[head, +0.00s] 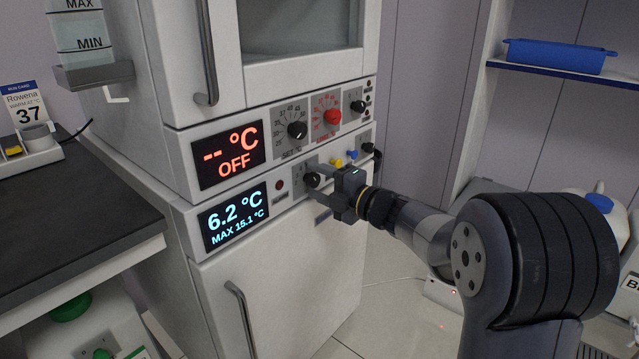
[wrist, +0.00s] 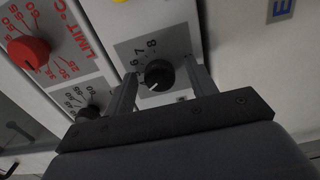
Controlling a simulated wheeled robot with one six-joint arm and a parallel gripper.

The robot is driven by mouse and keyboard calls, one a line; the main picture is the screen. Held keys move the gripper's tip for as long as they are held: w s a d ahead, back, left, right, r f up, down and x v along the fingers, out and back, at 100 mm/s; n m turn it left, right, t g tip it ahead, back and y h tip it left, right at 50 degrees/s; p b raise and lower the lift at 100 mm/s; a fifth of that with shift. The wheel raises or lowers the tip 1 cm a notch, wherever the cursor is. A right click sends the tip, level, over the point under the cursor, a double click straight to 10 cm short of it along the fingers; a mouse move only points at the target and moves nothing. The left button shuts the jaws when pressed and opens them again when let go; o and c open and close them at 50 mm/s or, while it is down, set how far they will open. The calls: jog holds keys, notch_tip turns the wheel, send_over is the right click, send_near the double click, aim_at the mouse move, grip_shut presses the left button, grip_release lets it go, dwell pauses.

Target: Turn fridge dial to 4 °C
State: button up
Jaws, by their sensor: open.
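The fridge dial (head: 312,180) is a black round knob on the lower panel, right of the blue display (head: 235,217), which reads 6.2 °C, MAX 15.1 °C. In the wrist view the dial (wrist: 159,75) sits on a grey plate with the numbers 6, 7 and 8 readable. Its white pointer mark faces the lower left; other numbers are hidden or too small. My gripper (head: 330,194) is open at the dial. In the wrist view its two fingers stand on either side of the knob, with my gripper (wrist: 164,82) around it; I cannot tell whether they touch it.
Above, the incubator panel has an OFF display (head: 228,155), a black set knob (head: 297,130) and a red limit knob (head: 332,117). A yellow button (head: 337,163) and blue button (head: 351,154) are close to my gripper. The fridge door handle (head: 241,315) is below. A dark counter (head: 65,220) stands left.

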jog(key=p+v, duration=0.2)
jog(key=v, duration=0.8)
jog(key=shift+s+d, duration=0.3)
jog(key=b+x, duration=0.2)
jog(key=x, duration=0.9)
jog(key=shift+d, duration=0.1)
